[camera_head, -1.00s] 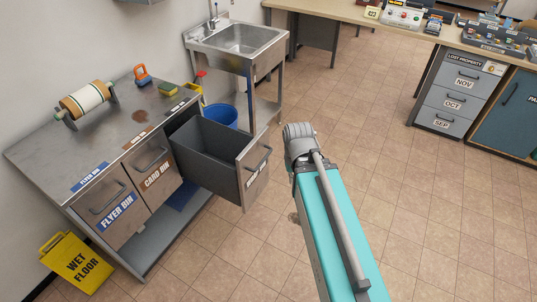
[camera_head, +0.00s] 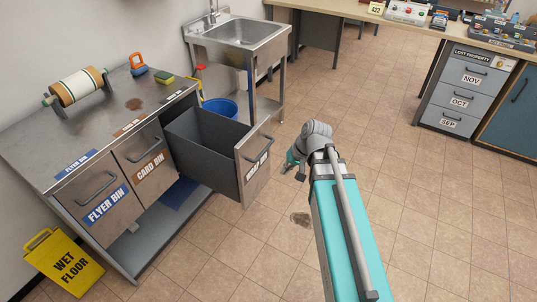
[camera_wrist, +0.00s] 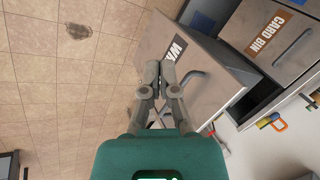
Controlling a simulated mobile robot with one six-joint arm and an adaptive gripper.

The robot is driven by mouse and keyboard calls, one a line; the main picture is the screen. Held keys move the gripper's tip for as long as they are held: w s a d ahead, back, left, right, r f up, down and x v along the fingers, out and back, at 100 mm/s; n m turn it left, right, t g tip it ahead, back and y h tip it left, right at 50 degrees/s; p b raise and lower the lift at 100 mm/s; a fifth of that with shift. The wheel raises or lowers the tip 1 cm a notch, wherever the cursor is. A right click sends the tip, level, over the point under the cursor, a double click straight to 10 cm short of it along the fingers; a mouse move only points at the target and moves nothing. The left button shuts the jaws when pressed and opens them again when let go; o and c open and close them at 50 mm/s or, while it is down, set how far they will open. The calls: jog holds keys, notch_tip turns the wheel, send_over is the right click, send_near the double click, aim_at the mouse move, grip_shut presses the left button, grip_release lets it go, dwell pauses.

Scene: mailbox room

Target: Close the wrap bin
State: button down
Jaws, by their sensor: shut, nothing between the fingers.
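The wrap bin (camera_head: 209,155) is a grey drawer-like bin pulled well out of the metal counter, and it looks empty inside. Its metal front panel with a bar handle faces right in the head view, its label partly readable. In the wrist view the bin front (camera_wrist: 205,85) lies just beyond my fingers, with its handle to the right of the fingertips. My gripper (camera_head: 293,163) is shut and empty, a little to the right of the bin front in the head view. In the wrist view my gripper's fingertips (camera_wrist: 161,70) are together; I cannot tell whether they touch the panel.
The flyer bin (camera_head: 98,198) and card bin (camera_head: 146,158) are shut in the counter (camera_head: 95,128). A sink (camera_head: 240,35) and a blue bucket (camera_head: 219,108) stand behind. A yellow wet-floor sign (camera_head: 65,262) stands front left.

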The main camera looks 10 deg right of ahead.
aim_at(266, 142)
jog(key=w+d+f+m+t+y+b, duration=0.2)
jog(key=w+f+m+t+y+b, duration=0.3)
jog(key=w+f+b, duration=0.7)
jog(key=w+d+m+t+y+b, duration=0.1)
jog(key=w+d+t+y+b, duration=0.3)
jog(key=b, duration=1.1)
jog(key=w+d, duration=0.1)
jog(key=d, duration=0.2)
jog(key=shift+d, duration=0.3)
jog(key=x, duration=1.4)
jog(key=shift+r, duration=0.3)
jog(key=shift+w+t, duration=0.2)
jog(key=shift+t, duration=0.2)
